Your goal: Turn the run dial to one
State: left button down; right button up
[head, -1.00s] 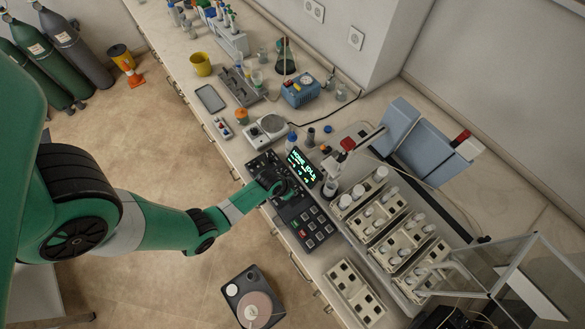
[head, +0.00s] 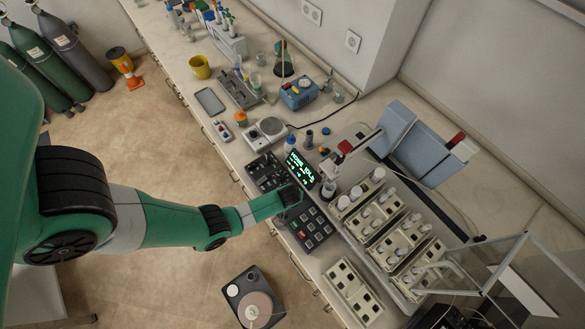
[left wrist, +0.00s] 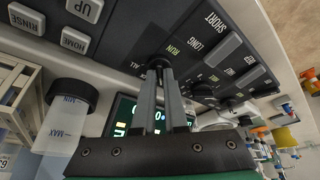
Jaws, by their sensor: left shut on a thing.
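The black control panel (head: 312,228) lies on the bench with a lit green-text display (head: 302,168) behind it. My left gripper (head: 292,196) reaches the middle of the panel from the left and covers part of it. In the left wrist view, my left gripper's (left wrist: 160,68) two grey fingers are close together on a small dark knob, the run dial (left wrist: 153,62), beside the RUN label. The fingers hide most of this dial, and I cannot read its setting. The display (left wrist: 126,112) shows partly behind the fingers. My right gripper is not in view.
Other dark knobs (left wrist: 203,90) and the SHORT and LONG keys lie right of the fingers in the wrist view. UP, HOME and RINSE keys (left wrist: 75,40) lie left. A clear bottle (left wrist: 66,115) and sample racks (head: 375,215) stand close by.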

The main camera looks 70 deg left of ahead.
pick_arm(q)
jog(key=shift+n, duration=0.6)
jog(key=shift+g, duration=0.3)
jog(key=c, duration=1)
grip_release()
jog(key=shift+o, duration=0.2)
jog(key=shift+p, duration=0.3)
